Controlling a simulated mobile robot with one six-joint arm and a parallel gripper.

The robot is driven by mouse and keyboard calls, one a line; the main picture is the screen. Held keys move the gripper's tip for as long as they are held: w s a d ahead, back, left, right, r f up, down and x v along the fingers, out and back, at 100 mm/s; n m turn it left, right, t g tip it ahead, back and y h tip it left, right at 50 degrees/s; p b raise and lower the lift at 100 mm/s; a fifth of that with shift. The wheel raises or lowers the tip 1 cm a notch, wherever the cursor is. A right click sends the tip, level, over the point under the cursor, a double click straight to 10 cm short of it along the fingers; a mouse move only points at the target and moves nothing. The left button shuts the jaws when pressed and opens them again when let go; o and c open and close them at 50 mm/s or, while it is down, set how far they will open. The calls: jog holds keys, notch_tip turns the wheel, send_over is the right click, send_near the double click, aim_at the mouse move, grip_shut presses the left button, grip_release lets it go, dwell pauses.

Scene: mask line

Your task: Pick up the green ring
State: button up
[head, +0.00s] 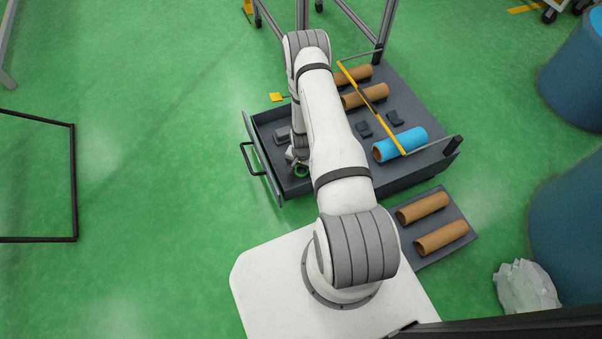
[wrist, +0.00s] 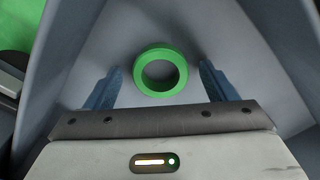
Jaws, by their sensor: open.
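The green ring (wrist: 160,92) lies flat on the grey floor of an open drawer, near a corner where the drawer walls meet. In the head view a small part of the ring (head: 300,171) shows beside my gripper. My gripper (wrist: 158,80) is open, with one blue-grey finger on each side of the ring in the wrist view. There is a gap between each finger and the ring. The fingers' height above the drawer floor is hard to tell. In the head view my gripper (head: 298,158) is largely hidden by my arm.
The drawer (head: 268,172) has a dark handle (head: 250,158) and a grey block (head: 283,135) inside. Brown rolls (head: 365,96), a blue roll (head: 400,145) and a yellow bar (head: 370,105) are on the dark top. More brown rolls (head: 423,208) lie on a grey board (head: 457,213).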

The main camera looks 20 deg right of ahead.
jog(key=shift+c, duration=0.6)
jog(key=c, duration=0.9)
jog(key=shift+r, duration=0.1)
jog(key=shift+c, duration=0.2)
